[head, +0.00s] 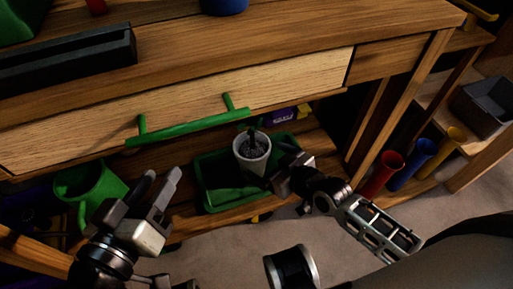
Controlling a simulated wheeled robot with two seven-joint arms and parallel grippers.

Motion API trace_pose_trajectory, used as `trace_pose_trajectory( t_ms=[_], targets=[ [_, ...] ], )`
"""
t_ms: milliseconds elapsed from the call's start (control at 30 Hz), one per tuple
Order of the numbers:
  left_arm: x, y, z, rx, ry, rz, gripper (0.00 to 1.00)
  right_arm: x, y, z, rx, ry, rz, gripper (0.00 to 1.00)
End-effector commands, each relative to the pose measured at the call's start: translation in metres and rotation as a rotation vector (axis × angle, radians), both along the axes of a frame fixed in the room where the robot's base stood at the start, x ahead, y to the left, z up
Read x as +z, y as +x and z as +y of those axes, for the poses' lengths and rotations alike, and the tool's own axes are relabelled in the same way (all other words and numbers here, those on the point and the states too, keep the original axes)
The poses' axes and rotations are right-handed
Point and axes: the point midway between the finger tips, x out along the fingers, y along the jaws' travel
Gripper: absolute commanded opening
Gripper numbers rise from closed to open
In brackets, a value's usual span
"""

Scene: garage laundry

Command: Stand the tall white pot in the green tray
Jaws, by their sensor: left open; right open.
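The tall white pot (251,164) with dark soil in it stands about upright within the outline of the green tray (211,196). The tray is on the low shelf under the drawer. The pot's base is partly hidden, so I cannot tell how it meets the tray floor. A dark thing sticks up from the soil. My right gripper (286,162) is open, just right of the pot and over the tray's right part; I cannot tell whether it touches the pot. My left gripper (163,182) is open and empty, left of the tray.
A green watering can (84,188) is left of my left gripper. A drawer front (190,102) with a green handle (188,127) overhangs the shelf. Red, blue and yellow tubes (413,165) stand at the right. The floor (225,258) in front is clear.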

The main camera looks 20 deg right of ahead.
Motion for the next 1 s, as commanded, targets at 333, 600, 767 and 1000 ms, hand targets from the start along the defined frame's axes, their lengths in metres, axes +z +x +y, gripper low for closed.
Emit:
trace_pose_trajectory(
  t_ms=[333, 600, 767, 1000],
  targets=[
    [-0.002, 0.0, 0.006, 0.007, 0.104, 0.007, 0.41, 0.02, -0.044, -0.02, 0.0, 0.0, 0.001, 0.96],
    [-0.003, 0.0, 0.006, 0.009, 0.114, 0.005, 0.41, 0.021, -0.046, -0.021, -0.001, 0.0, -0.001, 0.96],
    [-0.003, 0.0, 0.006, 0.009, 0.113, 0.006, 0.41, 0.021, -0.046, -0.021, -0.001, 0.0, -0.001, 0.96],
    [-0.002, 0.0, 0.006, 0.008, 0.11, 0.005, 0.41, 0.021, -0.046, -0.021, 0.0, 0.0, 0.0, 0.96]
  ],
)
